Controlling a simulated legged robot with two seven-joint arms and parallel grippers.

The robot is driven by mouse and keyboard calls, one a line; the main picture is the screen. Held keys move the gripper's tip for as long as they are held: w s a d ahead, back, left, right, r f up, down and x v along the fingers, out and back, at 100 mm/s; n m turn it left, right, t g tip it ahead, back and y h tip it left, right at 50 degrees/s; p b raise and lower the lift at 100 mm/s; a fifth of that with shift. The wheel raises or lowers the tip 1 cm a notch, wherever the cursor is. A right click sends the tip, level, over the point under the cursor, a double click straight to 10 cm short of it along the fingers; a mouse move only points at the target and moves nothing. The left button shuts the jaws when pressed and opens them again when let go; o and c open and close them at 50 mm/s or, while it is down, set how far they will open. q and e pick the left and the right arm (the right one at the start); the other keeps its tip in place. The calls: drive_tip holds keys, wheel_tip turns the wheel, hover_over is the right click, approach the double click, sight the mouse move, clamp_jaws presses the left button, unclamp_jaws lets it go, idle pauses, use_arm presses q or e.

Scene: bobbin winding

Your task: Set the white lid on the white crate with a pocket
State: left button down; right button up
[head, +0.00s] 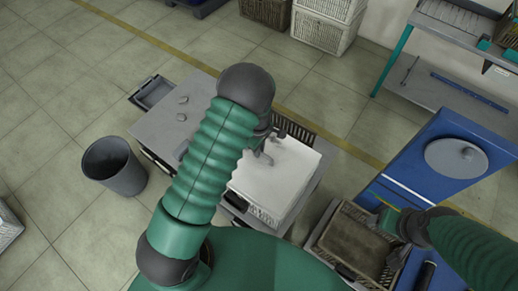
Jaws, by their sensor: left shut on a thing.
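The white lid (285,172) is a flat pale panel right of my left forearm. My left gripper (263,156) is at the lid's upper left part, shut on it; my arm hides part of the grip. Directly below the lid, the white crate (264,216) shows only a strip of its lattice side. I cannot tell whether the lid rests on the rim or is slightly above it; the pocket is not visible. My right gripper (393,228) is at the lower right by a brown crate, and its jaws are unclear.
A grey cart (160,125) bears the white crate, with a dark lattice basket (297,130) behind. A brown crate (350,240) stands to the right, near a blue bench (425,165) with a round grey disc (456,157). A dark bin (114,166) stands left on open floor.

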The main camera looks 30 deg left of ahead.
use_arm(q)
drive_tip(key=shift+a, duration=0.15)
use_arm(e)
drive_tip(key=shift+a+r, duration=0.2)
drive_tip(key=shift+a, duration=0.25)
use_arm(q)
drive_tip(key=shift+f, duration=0.15)
drive_tip(key=shift+d+f+b, duration=0.3)
drive_tip(key=shift+f+b, duration=0.1)
drive_tip(key=shift+f, duration=0.2)
drive_tip(key=shift+f+b, duration=0.65)
drive_tip(key=shift+f, duration=0.4)
drive_tip(key=shift+d+f+b, duration=0.1)
drive_tip(key=shift+f+b, duration=0.4)
drive_tip(key=shift+f, duration=0.3)
use_arm(e)
drive_tip(key=f, duration=0.3)
drive_tip(key=shift+d+f, duration=0.2)
use_arm(q)
drive_tip(key=c, duration=1.3)
unclamp_jaws()
drive_tip(key=shift+c, duration=0.2)
